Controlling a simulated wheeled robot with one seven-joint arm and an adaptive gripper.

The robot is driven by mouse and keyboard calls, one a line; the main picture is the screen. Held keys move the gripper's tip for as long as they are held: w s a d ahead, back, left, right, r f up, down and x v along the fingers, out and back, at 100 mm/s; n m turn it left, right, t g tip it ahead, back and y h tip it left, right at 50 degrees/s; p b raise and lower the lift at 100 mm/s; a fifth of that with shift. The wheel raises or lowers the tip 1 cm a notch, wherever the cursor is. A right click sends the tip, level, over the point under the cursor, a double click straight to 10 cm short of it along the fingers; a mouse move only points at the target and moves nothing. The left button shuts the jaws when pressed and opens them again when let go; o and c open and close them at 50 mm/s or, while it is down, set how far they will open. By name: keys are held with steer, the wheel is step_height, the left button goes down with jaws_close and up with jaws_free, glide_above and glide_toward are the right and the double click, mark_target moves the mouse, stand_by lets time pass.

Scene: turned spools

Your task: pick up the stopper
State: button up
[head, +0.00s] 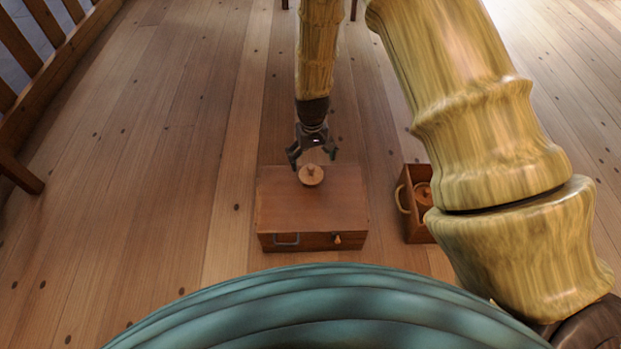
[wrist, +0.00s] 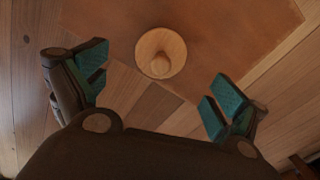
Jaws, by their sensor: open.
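The stopper (head: 311,174) is a small round wooden piece with a knob on top. It rests upright on the top of a reddish-brown wooden box (head: 285,209), near the box's far edge. My gripper (head: 313,155) is open and empty, just beyond and above the stopper in the head view. In the wrist view the stopper (wrist: 161,53) lies ahead of the two teal-padded fingers (wrist: 160,98), roughly centred between them, and not touched by either. The box top (wrist: 225,30) spreads around and beyond it.
The box has a metal handle (head: 287,239) and a small knob (head: 338,239) on its near side. A smaller open wooden box (head: 418,236) with a rope handle stands to its right, with a round wooden piece (head: 424,194) inside. The plank floor at left is clear.

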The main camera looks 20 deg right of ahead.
mark_target(311, 174)
steer(key=shift+f+b, duration=2.45)
steer(key=shift+f, duration=1.8)
steer(key=c, duration=1.2)
